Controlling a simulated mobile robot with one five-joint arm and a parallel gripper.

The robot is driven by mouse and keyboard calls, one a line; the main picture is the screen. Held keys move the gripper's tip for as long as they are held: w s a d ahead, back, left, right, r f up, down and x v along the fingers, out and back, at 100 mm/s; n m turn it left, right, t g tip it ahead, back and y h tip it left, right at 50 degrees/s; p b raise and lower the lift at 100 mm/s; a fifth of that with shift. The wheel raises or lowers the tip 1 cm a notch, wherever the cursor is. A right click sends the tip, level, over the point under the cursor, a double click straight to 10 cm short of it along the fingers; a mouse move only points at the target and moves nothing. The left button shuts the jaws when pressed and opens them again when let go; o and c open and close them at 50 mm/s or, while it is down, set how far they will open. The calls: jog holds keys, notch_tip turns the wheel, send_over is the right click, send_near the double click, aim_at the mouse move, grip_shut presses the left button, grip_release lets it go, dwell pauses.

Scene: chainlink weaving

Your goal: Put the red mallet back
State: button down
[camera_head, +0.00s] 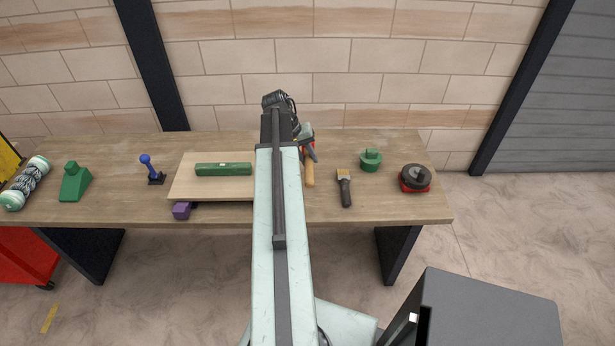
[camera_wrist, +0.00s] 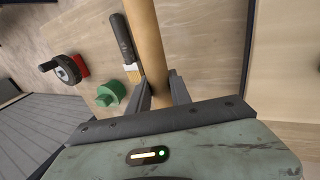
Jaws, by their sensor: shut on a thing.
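The mallet's wooden handle (camera_wrist: 147,42) runs between the fingers of my gripper (camera_wrist: 160,92) in the wrist view, and they are shut on it. The mallet head is out of the wrist view. In the head view the wooden handle (camera_head: 309,174) points toward the front of the workbench, with a small patch of red (camera_head: 312,141) above it, partly hidden by my gripper (camera_head: 307,142) and arm. I cannot tell how high the mallet is above the bench.
The workbench (camera_head: 400,209) carries a brush (camera_head: 344,188), a green round piece (camera_head: 370,159) and a black-and-red round tool (camera_head: 415,178) on the right. Left are a pale board (camera_head: 215,191) bearing a green bar (camera_head: 222,169), a purple block (camera_head: 181,211), a blue-knobbed lever (camera_head: 149,167) and a green wedge (camera_head: 74,182).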

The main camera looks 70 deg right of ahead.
notch_tip(320, 180, down, 9)
jog(key=b, duration=0.7)
jog(key=shift+b, duration=0.35)
jog(key=shift+r, duration=0.2)
jog(key=c, duration=1.2)
grip_release()
jog(key=shift+o, duration=0.2)
jog(key=p+v, duration=1.1)
jog(key=v, duration=0.1)
jog(key=shift+p, duration=0.3)
